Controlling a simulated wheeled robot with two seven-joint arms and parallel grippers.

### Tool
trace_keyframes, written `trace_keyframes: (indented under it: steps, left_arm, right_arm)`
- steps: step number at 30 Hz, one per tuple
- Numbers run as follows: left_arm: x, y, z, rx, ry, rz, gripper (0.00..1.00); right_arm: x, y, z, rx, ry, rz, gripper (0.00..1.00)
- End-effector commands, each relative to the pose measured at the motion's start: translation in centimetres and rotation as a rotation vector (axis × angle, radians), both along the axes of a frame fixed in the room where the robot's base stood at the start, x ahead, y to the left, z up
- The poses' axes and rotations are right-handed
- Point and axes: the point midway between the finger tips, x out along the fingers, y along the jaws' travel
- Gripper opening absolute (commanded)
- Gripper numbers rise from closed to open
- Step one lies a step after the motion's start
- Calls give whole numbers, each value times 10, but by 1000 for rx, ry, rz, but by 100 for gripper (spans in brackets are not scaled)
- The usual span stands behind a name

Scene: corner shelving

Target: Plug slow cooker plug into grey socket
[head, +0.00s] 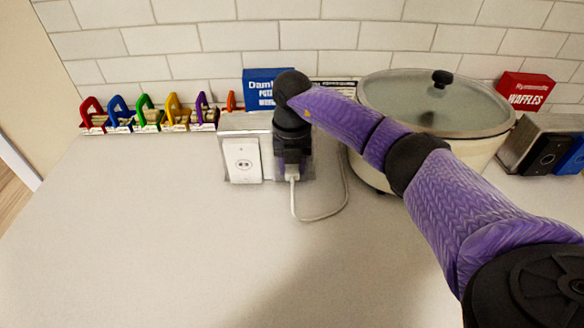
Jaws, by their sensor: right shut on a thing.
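My right gripper (292,168) points down at the right part of a grey socket box (228,130), and is shut on the slow cooker plug (292,178). The plug is mostly hidden by the gripper; its pale cord (318,218) loops down and back to the right. Whether the plug is seated in a socket cannot be seen. A white outlet plate (243,160) on the box's left front is free. The slow cooker (395,150), cream with a glass lid and black knob, stands right of the gripper, partly behind my right arm. My left gripper is not in view.
Several coloured padlock-like items (147,115) stand in a row at the back left. A blue box (262,88) stands behind the socket box. A red waffles box (526,90) and a toaster-like metal appliance (545,145) are at right. The front left counter (150,250) is clear.

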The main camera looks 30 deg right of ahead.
Motion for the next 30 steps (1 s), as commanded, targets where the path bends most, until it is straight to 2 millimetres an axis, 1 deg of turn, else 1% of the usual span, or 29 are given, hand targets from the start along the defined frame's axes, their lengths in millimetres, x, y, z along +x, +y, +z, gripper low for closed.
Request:
trace_keyframes:
  steps: [1,2,3,5,6,7,8,14,16,17,24,27,30]
  left_arm:
    - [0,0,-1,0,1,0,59]
    - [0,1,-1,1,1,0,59]
    - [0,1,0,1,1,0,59]
    - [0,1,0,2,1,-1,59]
    - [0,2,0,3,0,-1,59]
    - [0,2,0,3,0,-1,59]
    - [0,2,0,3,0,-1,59]
    - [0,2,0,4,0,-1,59]
    - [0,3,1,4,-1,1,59]
    - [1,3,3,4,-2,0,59]
    - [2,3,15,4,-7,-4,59]
    - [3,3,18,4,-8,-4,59]
    - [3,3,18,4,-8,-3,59]
  right_arm:
    - [1,-1,0,0,-4,-1,0]
    - [1,-1,1,0,-4,-1,42]
    - [1,-1,1,0,-4,-1,50]
    - [1,-1,1,0,-4,-1,63]
    - [1,-1,1,0,-4,-1,71]
    - [1,-1,1,-1,-4,-1,78]
    - [1,-1,1,-1,-3,-1,81]
    - [1,-1,1,-1,-3,-1,81]
    - [1,-1,6,0,-4,-1,81]
    - [1,-1,11,-2,-5,-1,81]
    - [2,-1,73,0,-8,0,81]
    - [1,-1,90,-1,-7,0,81]
    - [1,-1,99,0,-4,0,81]
